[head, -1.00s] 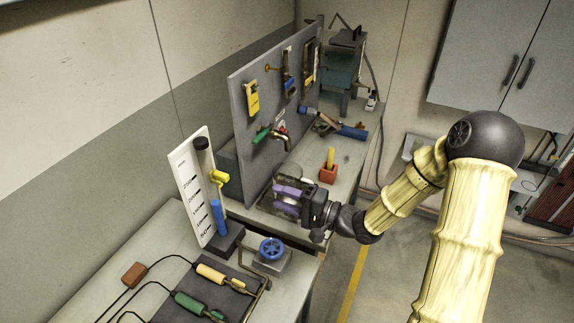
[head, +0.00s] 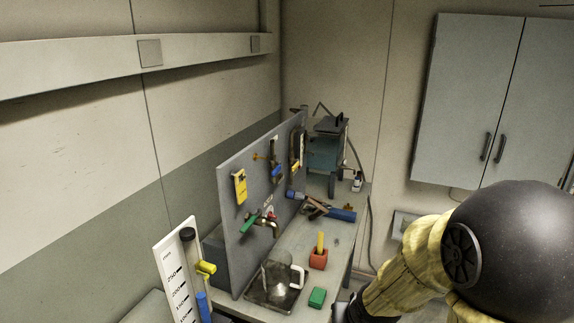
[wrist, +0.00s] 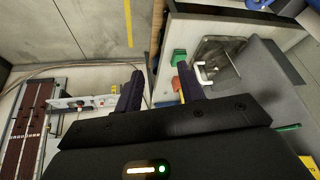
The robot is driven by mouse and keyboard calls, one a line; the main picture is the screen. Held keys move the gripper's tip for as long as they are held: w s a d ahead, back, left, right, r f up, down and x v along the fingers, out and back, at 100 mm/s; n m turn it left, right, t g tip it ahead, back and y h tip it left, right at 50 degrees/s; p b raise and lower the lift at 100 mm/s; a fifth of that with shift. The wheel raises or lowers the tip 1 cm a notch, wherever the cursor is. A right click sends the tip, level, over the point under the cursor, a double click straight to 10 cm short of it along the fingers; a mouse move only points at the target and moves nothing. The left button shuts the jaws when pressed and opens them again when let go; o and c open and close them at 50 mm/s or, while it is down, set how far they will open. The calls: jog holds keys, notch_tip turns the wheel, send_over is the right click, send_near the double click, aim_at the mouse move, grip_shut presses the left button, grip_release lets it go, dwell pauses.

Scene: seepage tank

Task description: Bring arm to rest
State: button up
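My arm shows at the lower right of the head view, its big dark joint close to the camera. My gripper lies below the head view's edge. In the wrist view my gripper (wrist: 160,86) has its two dark purple fingers spread apart, with nothing held between them. Beyond the right finger is the bench with a clear jug with a white handle (head: 284,277), standing in a dark tray (head: 262,303) under the tap. A small green block (head: 317,297) and a red holder (head: 318,260) with a yellow stick in it are beside the jug.
An upright grey panel (head: 245,215) with hanging tools and the tap (head: 268,223) stands along the bench. A white scale board (head: 175,270) is at lower left. A grey wall cabinet (head: 480,100) hangs at right. Open floor (wrist: 100,25) shows in the wrist view.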

jog(key=s+d+r+g, duration=0.1)
jog(key=s+r+g, duration=0.1)
jog(key=s, duration=0.6)
jog(key=shift+s+n+g, duration=0.2)
jog(key=shift+n+g, duration=0.2)
